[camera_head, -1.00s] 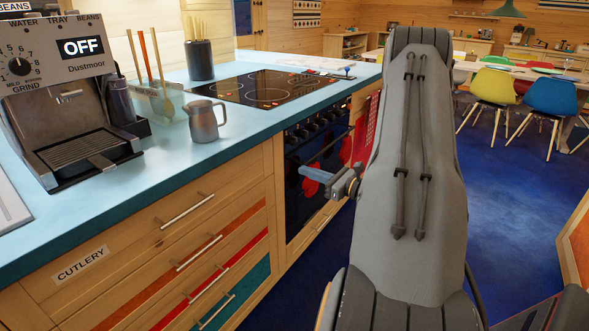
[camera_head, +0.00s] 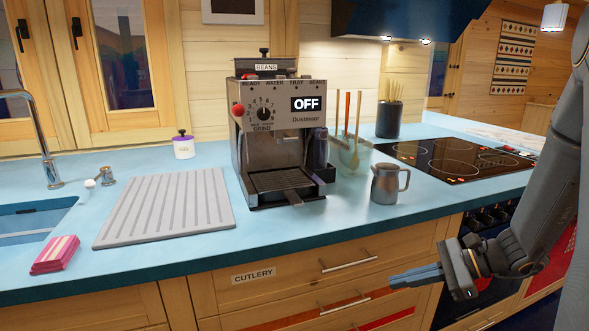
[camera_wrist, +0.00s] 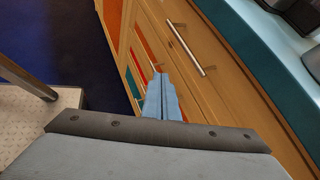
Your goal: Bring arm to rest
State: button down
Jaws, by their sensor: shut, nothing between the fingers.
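My gripper (camera_head: 418,276) is at the right in the head view, in front of the wooden drawers and below the counter's edge. Its blue fingers are together, point left and hold nothing. In the wrist view the closed fingers (camera_wrist: 162,98) show at the middle, with the drawer fronts beyond them. My grey arm (camera_head: 550,190) runs down the right side of the head view, bent at the wrist.
The blue counter (camera_head: 300,232) holds a coffee machine (camera_head: 280,140), a metal jug (camera_head: 388,183), a hob (camera_head: 455,158) and a ridged drainer mat (camera_head: 165,205). Drawer handles (camera_head: 348,264) stick out near my gripper. A dark blue floor (camera_wrist: 60,50) shows at left in the wrist view.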

jog(key=s+a+r+n+g+h+p, duration=0.1)
jog(key=s+a+r+n+h, duration=0.1)
jog(key=s+n, duration=0.3)
jog(key=s+a+r+n+g+h+p, duration=0.1)
jog(key=s+a+r+n+h, duration=0.1)
jog(key=s+n+h, duration=0.3)
jog(key=s+a+r+n+g+h+p, duration=0.1)
jog(key=s+a+r+n+g+h, duration=0.1)
jog(key=s+n, duration=0.4)
jog(key=r+n+h, duration=0.1)
jog(key=n+h, duration=0.1)
jog(key=n, duration=0.1)
jog(key=shift+s+a+r+p, duration=0.2)
jog(key=shift+a+p, duration=0.2)
